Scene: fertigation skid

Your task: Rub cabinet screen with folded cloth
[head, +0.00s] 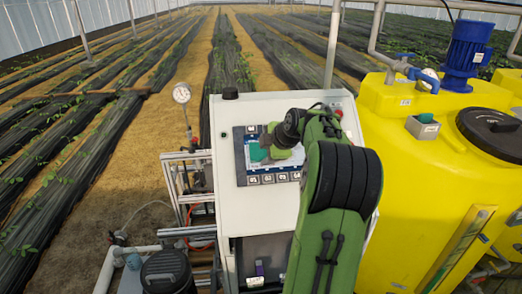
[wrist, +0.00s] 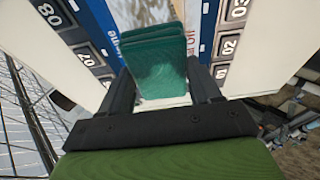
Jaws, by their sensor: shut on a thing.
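The white cabinet (head: 226,130) stands in the middle of the head view, with a screen (head: 241,160) on its upper front above a row of numbered buttons. My gripper (head: 272,147) is in front of the screen, and my green arm hides the cabinet's right part. In the wrist view my gripper (wrist: 162,92) is shut on a folded teal cloth (wrist: 155,62), held between its two dark fingers. The cloth (head: 258,152) lies over part of the screen; I cannot tell for sure whether it touches. The screen's blue and white face (wrist: 205,25) shows beside the cloth.
A yellow tank (head: 400,130) with a blue motor (head: 467,50) stands close on the right. A pressure gauge (head: 182,93) and pipe frame stand left of the cabinet. A dark canister (head: 167,272) is at the lower left. A lower recess (head: 262,258) holds small items.

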